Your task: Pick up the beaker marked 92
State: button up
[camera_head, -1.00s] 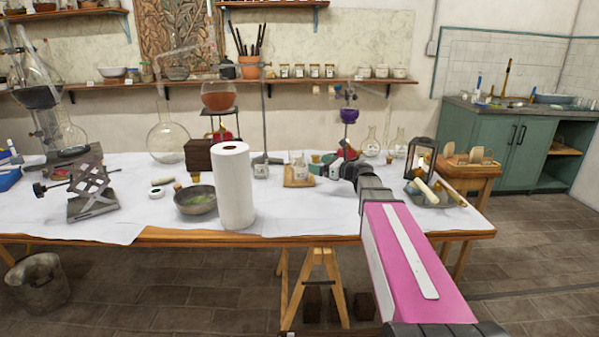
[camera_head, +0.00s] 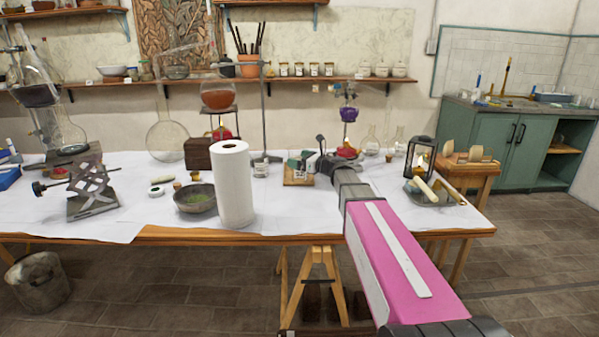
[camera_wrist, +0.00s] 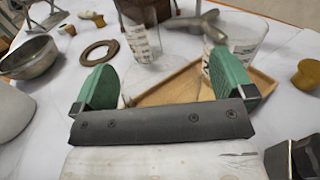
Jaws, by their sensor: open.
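My gripper (camera_head: 304,162) is open over the wooden tray (camera_head: 288,182) at the table's back middle. In the wrist view its two green fingers (camera_wrist: 163,70) are spread, with nothing held between them. A clear graduated beaker (camera_wrist: 141,42) stands beyond the tray (camera_wrist: 262,86), ahead of the gap between the fingers. A second clear beaker (camera_wrist: 243,42) stands at the right, partly hidden behind the right finger. I cannot read the number 92 on either. In the head view a small labelled glass vessel (camera_head: 261,168) stands left of the tray.
A paper towel roll (camera_head: 233,185) and a grey bowl (camera_head: 194,199) stand left of the tray. A metal stand (camera_head: 264,110) rises behind it. A lantern (camera_head: 420,157) is at the right. White cloth lies clear at the front.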

jog(key=c, duration=1.2)
jog(key=shift+r, duration=0.1)
